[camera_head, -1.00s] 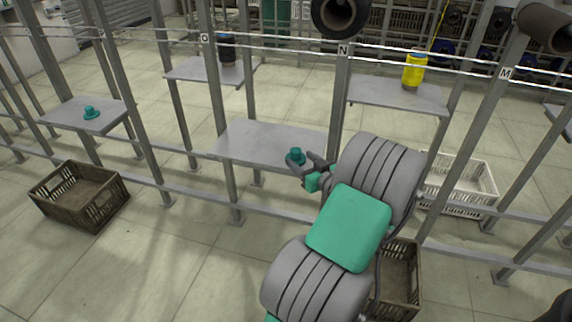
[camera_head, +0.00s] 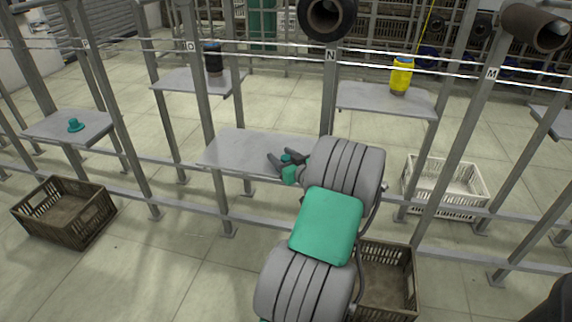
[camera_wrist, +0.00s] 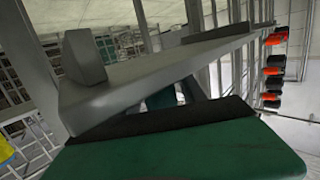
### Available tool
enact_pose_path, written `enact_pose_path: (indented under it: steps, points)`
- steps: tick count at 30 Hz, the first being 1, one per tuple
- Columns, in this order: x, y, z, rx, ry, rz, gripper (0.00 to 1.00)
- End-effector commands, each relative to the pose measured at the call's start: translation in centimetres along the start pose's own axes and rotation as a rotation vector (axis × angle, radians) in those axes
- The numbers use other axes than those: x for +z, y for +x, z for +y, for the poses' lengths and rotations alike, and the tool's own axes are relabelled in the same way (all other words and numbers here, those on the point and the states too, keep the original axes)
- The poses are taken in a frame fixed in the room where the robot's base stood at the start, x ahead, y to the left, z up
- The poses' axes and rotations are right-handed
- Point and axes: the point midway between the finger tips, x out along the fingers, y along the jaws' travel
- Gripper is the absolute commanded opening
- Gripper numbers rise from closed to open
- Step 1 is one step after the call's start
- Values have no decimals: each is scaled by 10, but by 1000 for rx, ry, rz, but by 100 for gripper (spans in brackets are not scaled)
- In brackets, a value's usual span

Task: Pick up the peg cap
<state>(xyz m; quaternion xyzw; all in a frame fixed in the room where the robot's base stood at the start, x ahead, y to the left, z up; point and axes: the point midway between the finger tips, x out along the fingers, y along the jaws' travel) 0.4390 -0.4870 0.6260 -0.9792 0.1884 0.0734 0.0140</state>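A teal peg cap (camera_head: 287,157) stands on the grey middle shelf (camera_head: 236,149), near its right part, and is partly hidden by my gripper. My gripper (camera_head: 281,156) is low at the shelf, its dark fingers apart on either side of the cap. In the wrist view a bit of teal (camera_wrist: 163,98) shows in the gap beyond the green palm, probably the cap. I cannot tell whether the fingers touch it. A second teal peg cap (camera_head: 75,125) stands on the left shelf (camera_head: 48,127), well away from my gripper.
Grey posts and a rail frame the shelves. A black bobbin (camera_head: 213,60) and a yellow bobbin (camera_head: 401,75) stand on upper shelves. A brown crate (camera_head: 64,213), another brown crate (camera_head: 388,280) and a white crate (camera_head: 446,187) sit on the floor.

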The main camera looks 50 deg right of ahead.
Motion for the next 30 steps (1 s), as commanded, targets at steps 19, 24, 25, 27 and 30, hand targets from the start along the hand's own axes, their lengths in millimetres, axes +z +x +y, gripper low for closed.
enact_pose_path:
  steps: [19,24,25,27,30]
  points:
    - [0,0,-1,-2,0,0,0]
    - [0,0,-1,-2,0,0,0]
    - [0,0,-1,-2,0,0,0]
    - [-2,0,-1,-1,0,0,0]
    - [-9,-1,-1,-1,-2,0,0]
